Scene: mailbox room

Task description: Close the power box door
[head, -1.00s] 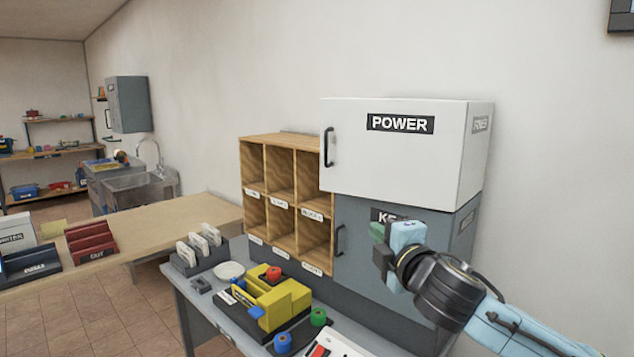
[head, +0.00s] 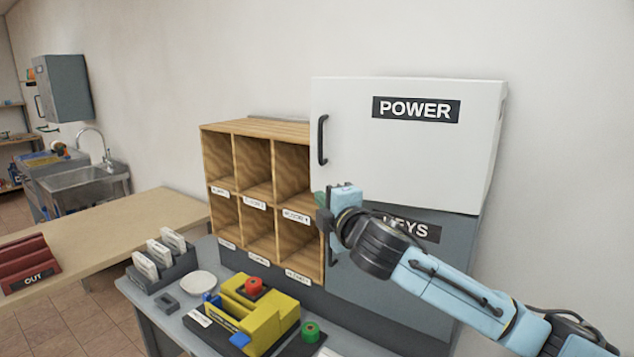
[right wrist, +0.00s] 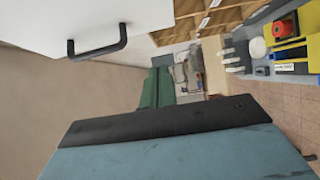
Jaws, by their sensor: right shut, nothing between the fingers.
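The white power box door (head: 400,150), labelled POWER, faces me in the head view. Its black handle (head: 322,140) is on its left edge. No interior shows, and I cannot tell whether a gap stands behind the door. My right gripper (head: 321,205) is shut and empty, just below the door's lower left corner and under the handle, apart from the handle. In the right wrist view, the door (right wrist: 60,20) and handle (right wrist: 98,45) are at upper left, clear of my green fingers (right wrist: 155,90). My left gripper is not in view.
A grey KEYS box (head: 450,255) is under the power box, partly hidden by my right arm. A wooden pigeonhole shelf (head: 262,127) stands left of it. A yellow device (head: 265,315) and card holder (head: 160,262) occupy the desk. Open air lies before the door.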

